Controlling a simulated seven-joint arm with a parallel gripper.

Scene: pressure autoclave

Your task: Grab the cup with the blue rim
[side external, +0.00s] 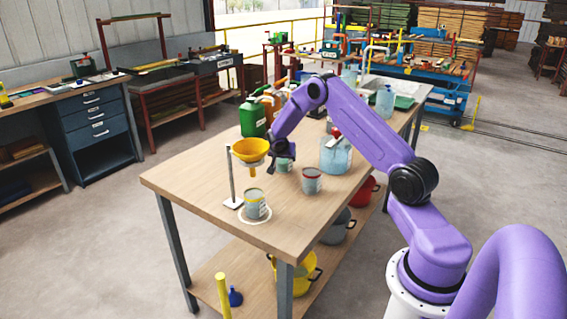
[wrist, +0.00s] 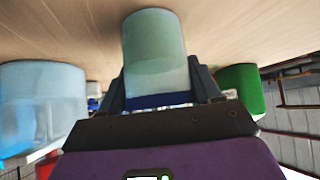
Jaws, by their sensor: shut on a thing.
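The cup with the blue rim (wrist: 156,55) fills the middle of the wrist view, its dark blue rim towards my gripper and its pale greenish body pointing away. My gripper (wrist: 158,80) has a dark finger on each side of this cup and is shut on it. I cannot tell whether the cup's base touches the table.
A red-rimmed cup (side external: 312,183) and a clear bluish container (side external: 335,155) stand to the right. A yellow-rimmed cup (side external: 254,206) stands below the yellow funnel (side external: 250,150) on its stand. A green jug (side external: 252,118) is behind. The table's (side external: 193,179) left end is clear.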

